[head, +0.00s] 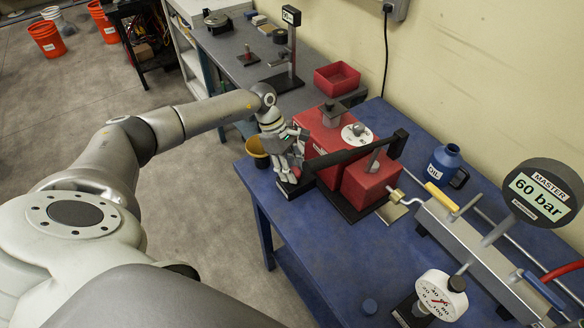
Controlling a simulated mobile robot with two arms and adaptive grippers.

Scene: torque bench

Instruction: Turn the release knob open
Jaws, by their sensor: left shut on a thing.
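My left gripper (288,168) is at the near left end of the red pump-like unit (368,188) on the blue bench. Its fingers are shut on a small part low at that end, which I take to be the release knob. A bit of red (296,172) shows between the fingertips. The fingers hide most of it, so its turn angle cannot be read. A white round dial with a grey knob (357,134) sits on top of the unit, apart from the gripper. My right gripper is not in view.
A black bar (345,157) crosses the unit close to my fingers. A yellow cup (257,148) stands at the bench's left edge. A blue oil can (443,162), the master gauge (541,195) reading 60 bar and a white dial gauge (440,296) are to the right. The front bench top (330,250) is mostly clear.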

